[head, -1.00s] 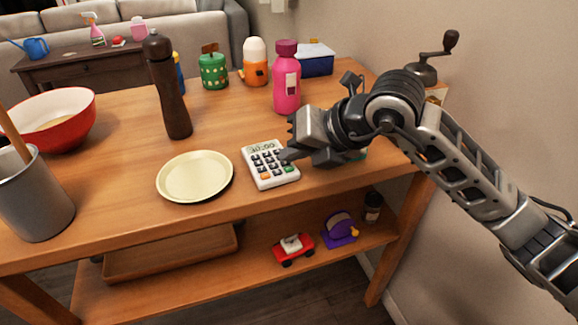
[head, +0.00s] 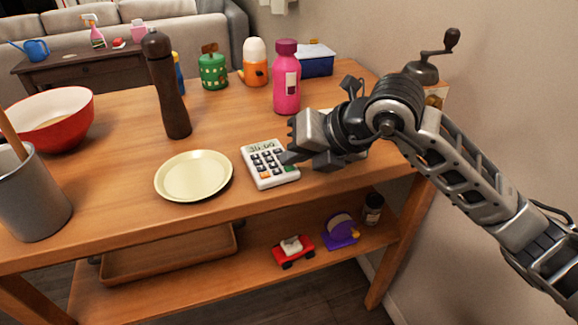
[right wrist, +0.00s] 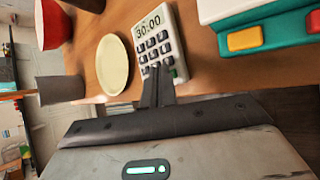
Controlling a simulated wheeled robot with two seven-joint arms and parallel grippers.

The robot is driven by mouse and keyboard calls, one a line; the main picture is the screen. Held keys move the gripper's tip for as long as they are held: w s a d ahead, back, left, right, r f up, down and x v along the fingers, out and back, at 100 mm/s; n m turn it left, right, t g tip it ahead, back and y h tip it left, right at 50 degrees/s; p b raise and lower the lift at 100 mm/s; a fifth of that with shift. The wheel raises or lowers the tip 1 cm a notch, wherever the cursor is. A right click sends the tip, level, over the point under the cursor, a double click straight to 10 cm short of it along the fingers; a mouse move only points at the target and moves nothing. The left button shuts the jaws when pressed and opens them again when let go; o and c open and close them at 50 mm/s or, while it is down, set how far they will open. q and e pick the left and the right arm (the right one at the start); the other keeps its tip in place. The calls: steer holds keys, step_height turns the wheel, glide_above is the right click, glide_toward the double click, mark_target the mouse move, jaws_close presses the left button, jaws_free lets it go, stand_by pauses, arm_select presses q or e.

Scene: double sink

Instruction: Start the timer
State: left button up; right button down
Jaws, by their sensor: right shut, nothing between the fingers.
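The timer (head: 268,166) is a white keypad device with dark keys, one orange key and one green key. It lies on the wooden table, right of the cream plate. In the right wrist view the timer (right wrist: 155,28) shows 30:00 on its display. My right gripper (head: 285,157) is shut and empty. Its fingertips are at the timer's right side, over or against the lower keys; contact cannot be told. In the right wrist view the fingers (right wrist: 158,80) cover part of the lower keypad. My left gripper is not in view.
The cream plate (head: 194,176) lies left of the timer. A pepper mill (head: 168,90), a pink bottle (head: 287,80) and a red bowl (head: 62,120) stand on the table. A teal and white object (right wrist: 255,30) is close beside the gripper. A wall bounds the right side.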

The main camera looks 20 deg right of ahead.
mark_target(294, 173)
steer(key=shift+f, duration=0.2)
steer(key=shift+r, duration=0.7)
steer(key=shift+p, duration=0.3)
steer(key=shift+r+p, duration=1.85)
steer(key=shift+r, duration=0.75)
steer(key=shift+a+f, duration=0.1)
